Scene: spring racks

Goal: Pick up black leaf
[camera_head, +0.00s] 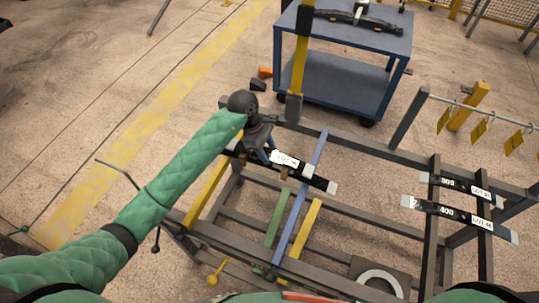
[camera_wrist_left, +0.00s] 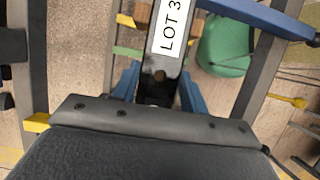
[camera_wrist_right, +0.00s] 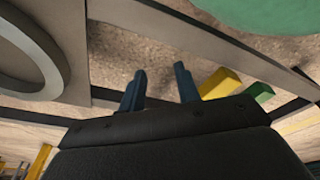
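A black leaf with a white label (camera_head: 318,181) lies slantwise across the dark rack, below my left gripper (camera_head: 266,153). In the left wrist view the leaf (camera_wrist_left: 163,66) runs between the two blue fingers of my left gripper (camera_wrist_left: 160,90), one along each long edge. Whether they press on it or stand just clear, I cannot tell. The near part of the leaf is hidden by the gripper. My right gripper (camera_wrist_right: 160,88) is open and empty over the floor beside a grey rack bar.
Two other black leaves, marked 300 (camera_head: 459,186) and 400 (camera_head: 459,213), lie on the right rack. A blue bar (camera_head: 300,200), a green bar (camera_head: 277,218) and yellow bars cross the near rack. A blue cart (camera_head: 340,85) stands behind.

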